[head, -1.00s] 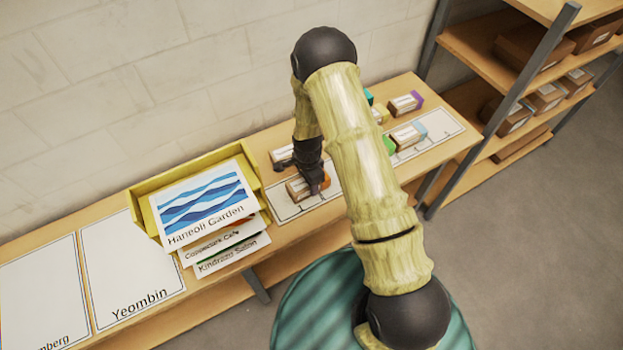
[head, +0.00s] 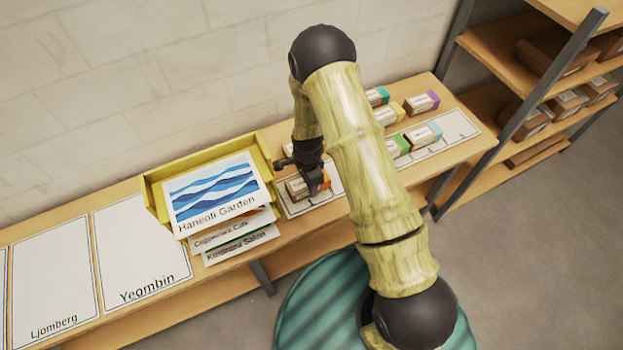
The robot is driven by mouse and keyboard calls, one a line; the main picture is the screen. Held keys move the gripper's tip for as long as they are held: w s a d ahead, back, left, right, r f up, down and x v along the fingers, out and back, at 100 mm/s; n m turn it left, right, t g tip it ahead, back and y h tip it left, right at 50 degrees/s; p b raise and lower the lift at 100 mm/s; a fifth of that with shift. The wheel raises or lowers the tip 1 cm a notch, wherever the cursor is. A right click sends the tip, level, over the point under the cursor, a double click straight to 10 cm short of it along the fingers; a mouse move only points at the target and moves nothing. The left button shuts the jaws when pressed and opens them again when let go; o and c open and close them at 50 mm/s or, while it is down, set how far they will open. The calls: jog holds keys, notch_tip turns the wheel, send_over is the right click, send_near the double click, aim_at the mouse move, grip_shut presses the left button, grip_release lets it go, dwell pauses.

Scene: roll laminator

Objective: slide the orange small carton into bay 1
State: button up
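The orange small carton (head: 297,188), brown with a white label and an orange end at its right, lies on the left part of the white marked strip (head: 297,208) on the bench. My gripper (head: 313,182) points down at this carton, its dark fingers overlapping the carton's top and right part. Whether the fingers press on the carton or only stand against it is not clear. The strip has bay markings; no bay number is readable now, and the strip's middle is hidden behind my arm.
Several cartons with teal, purple, yellow, green and light blue ends (head: 423,103) stand right of my arm, on and behind the strip. A yellow tray (head: 152,200) with printed sheets stands left of the strip. A wall runs behind; a shelf rack (head: 480,55) stands right.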

jog(key=shift+s+a, duration=0.15)
jog(key=shift+a, duration=0.15)
jog(key=o, duration=1.6)
jog(key=shift+r+p, duration=2.05)
jog(key=shift+r, duration=1)
